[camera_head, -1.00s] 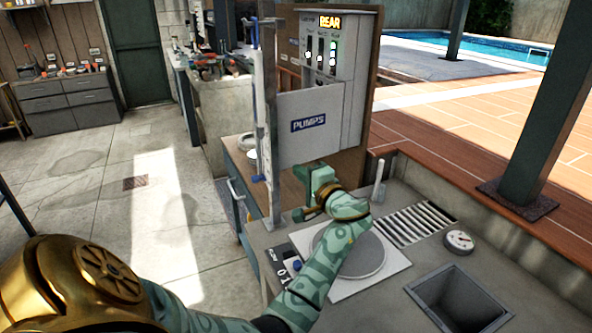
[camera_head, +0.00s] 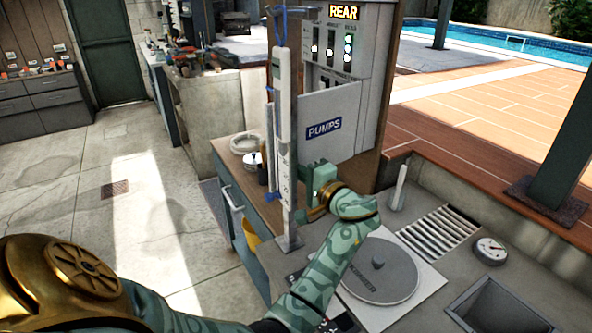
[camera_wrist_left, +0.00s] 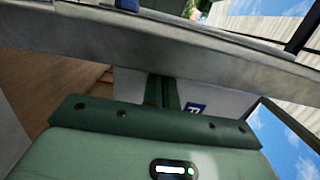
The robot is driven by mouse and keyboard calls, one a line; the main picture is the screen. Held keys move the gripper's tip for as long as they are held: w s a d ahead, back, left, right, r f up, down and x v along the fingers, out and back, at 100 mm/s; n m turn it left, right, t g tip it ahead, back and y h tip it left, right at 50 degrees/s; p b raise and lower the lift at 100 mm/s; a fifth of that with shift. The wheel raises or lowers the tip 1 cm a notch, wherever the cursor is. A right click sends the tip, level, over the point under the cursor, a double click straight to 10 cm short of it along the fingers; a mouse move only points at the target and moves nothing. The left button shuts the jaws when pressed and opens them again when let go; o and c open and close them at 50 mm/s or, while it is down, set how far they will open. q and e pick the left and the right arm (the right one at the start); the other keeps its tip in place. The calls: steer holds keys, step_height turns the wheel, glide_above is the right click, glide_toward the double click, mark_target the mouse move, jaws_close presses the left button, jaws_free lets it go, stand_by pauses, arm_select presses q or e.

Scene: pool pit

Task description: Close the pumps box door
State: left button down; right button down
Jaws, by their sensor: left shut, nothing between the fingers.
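The pumps box (camera_head: 372,70) is a pale cabinet at upper centre with a lit REAR sign. A white panel with a blue PUMPS label (camera_head: 324,130), apparently its door, stands across the lower part; lights and slots above it are uncovered. My left gripper (camera_head: 318,180) is just below the panel, close to a grey upright post. In the left wrist view the green fingers (camera_wrist_left: 162,91) are together and empty, their tips at the edge of a grey band. Part of the blue label (camera_wrist_left: 195,109) shows beside them. I cannot tell whether they touch anything. My right gripper is out of view.
The grey post (camera_head: 285,130) with blue handles stands left of the box. A round lid (camera_head: 380,270), a grate (camera_head: 432,232), a gauge (camera_head: 489,250) and a square basin (camera_head: 495,305) are on the counter. Open floor (camera_head: 130,230) lies to the left.

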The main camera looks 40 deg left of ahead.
arm_select(q)
steer(key=a, duration=0.3)
steer(key=shift+w, duration=0.1)
stand_by(0.3)
